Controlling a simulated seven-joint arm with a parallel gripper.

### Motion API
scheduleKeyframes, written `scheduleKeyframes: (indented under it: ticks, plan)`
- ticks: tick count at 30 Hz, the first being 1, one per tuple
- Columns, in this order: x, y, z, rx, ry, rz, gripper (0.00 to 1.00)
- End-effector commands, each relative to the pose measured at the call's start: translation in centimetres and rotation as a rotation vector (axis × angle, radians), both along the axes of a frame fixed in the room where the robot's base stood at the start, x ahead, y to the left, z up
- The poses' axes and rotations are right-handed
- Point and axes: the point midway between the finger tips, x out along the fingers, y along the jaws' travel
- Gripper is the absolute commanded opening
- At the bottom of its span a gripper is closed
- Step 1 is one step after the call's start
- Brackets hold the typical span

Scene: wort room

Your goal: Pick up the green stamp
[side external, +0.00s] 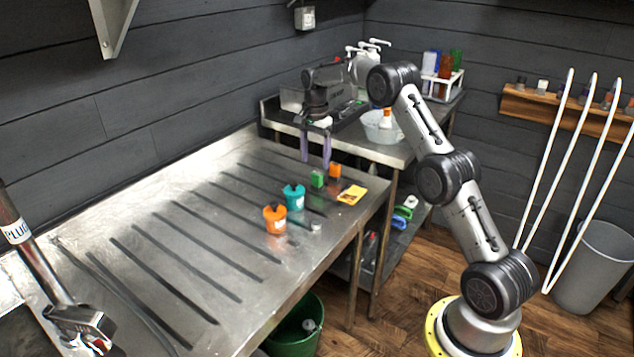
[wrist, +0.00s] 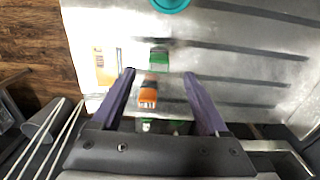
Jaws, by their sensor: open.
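The green stamp (side external: 317,179) is a small block standing on the steel draining table. In the wrist view the green stamp (wrist: 159,57) lies just beyond my fingertips, roughly between their lines. An orange stamp (side external: 335,171) stands close beside it; in the wrist view this orange stamp (wrist: 148,93) shows between my fingers. My gripper (side external: 316,166) points down with two purple fingers apart and nothing held. It is above the stamps, and the exact height is hard to tell. My gripper also shows in the wrist view (wrist: 158,73).
A teal pot (side external: 294,197) and an orange pot (side external: 274,219) stand left of the stamps. A yellow card (side external: 351,195) lies to their right. A small metal piece (side external: 316,225) is near the front edge.

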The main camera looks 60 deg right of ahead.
Motion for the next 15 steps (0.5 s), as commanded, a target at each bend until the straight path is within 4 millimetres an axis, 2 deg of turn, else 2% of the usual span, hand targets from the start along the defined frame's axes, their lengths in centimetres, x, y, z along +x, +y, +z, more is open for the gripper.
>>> scheduleKeyframes:
  ticks: [3,11,15]
  plan:
    - [0.0,0.0,-1.6,0.001,0.001,0.0,0.78]
    - [-0.2,-0.1,-3.5,0.001,0.003,0.0,0.78]
    - [-0.3,-0.4,-5.6,0.001,0.003,-0.001,0.78]
